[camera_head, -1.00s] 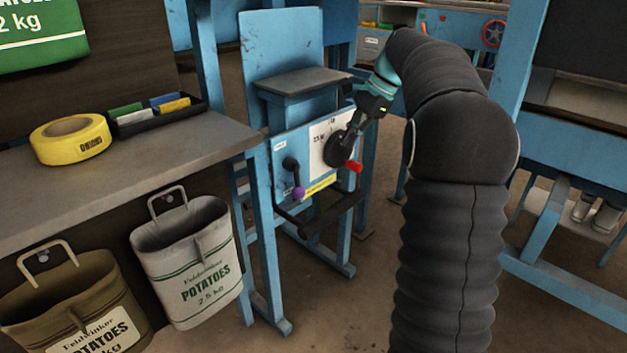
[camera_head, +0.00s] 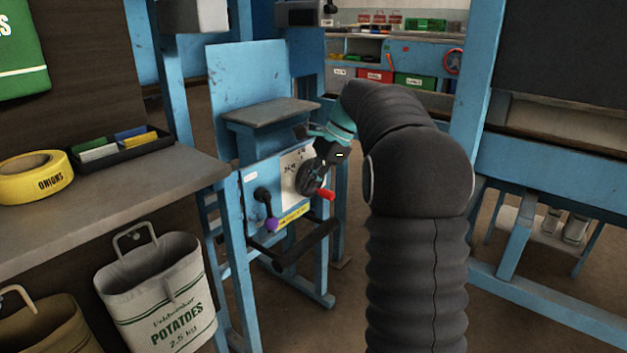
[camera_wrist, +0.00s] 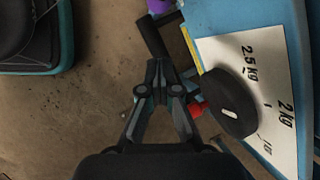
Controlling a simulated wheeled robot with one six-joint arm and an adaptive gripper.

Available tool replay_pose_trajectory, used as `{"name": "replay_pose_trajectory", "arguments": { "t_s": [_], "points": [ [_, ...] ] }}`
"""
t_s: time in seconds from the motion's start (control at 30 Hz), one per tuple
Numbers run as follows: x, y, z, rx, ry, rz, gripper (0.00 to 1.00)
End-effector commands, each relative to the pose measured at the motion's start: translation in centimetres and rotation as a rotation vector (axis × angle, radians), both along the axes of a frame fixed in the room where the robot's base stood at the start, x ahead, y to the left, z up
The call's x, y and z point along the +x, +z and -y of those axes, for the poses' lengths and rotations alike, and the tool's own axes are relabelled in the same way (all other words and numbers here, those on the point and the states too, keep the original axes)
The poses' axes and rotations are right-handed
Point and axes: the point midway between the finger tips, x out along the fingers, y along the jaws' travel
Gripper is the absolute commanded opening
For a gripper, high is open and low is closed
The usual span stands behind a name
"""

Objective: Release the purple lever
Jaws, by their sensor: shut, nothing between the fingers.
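The purple lever is a black arm with a purple knob (camera_head: 271,225) on the left of the blue stand's front panel, its knob hanging down. The knob also shows at the top edge of the wrist view (camera_wrist: 159,5), mostly cut off. My gripper (camera_wrist: 160,68) is shut and empty, apart from the purple knob, below it in the wrist view. A black dial (camera_wrist: 228,104) with a red handle (camera_head: 326,195) sits on a white scale plate marked 2 kg and 2.5 kg, to the right of the gripper in the wrist view. My wrist partly covers this plate in the head view.
A black bar (camera_head: 293,247) crosses the stand below the panel. A grey bench (camera_head: 120,190) with a yellow ONIONS roll (camera_head: 35,177) stands left, a potato sack (camera_head: 155,290) hanging below it. Blue frames stand right. Open floor lies around the stand.

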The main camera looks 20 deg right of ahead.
Motion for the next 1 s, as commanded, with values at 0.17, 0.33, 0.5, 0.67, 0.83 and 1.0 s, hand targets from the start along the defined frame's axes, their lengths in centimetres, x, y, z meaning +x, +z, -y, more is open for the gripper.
{"name": "replay_pose_trajectory", "arguments": {
  "t_s": [0.17, 0.33, 0.5, 0.67, 0.83, 1.0],
  "points": [
    [0.3, -3.3, -1.6, 0.001, 0.002, -0.001, 0.0],
    [0.4, -5.4, -3.4, 0.001, 0.003, 0.0, 0.0],
    [0.3, -6.0, -5.3, 0.001, 0.002, 0.0, 0.0],
    [0.3, -6.2, -6.1, 0.0, 0.0, 0.0, 0.0],
    [0.3, -6.1, -6.3, 0.0, 0.0, 0.001, 0.0],
    [0.3, -6.1, -6.3, 0.0, 0.0, 0.0, 0.0]
  ]
}}
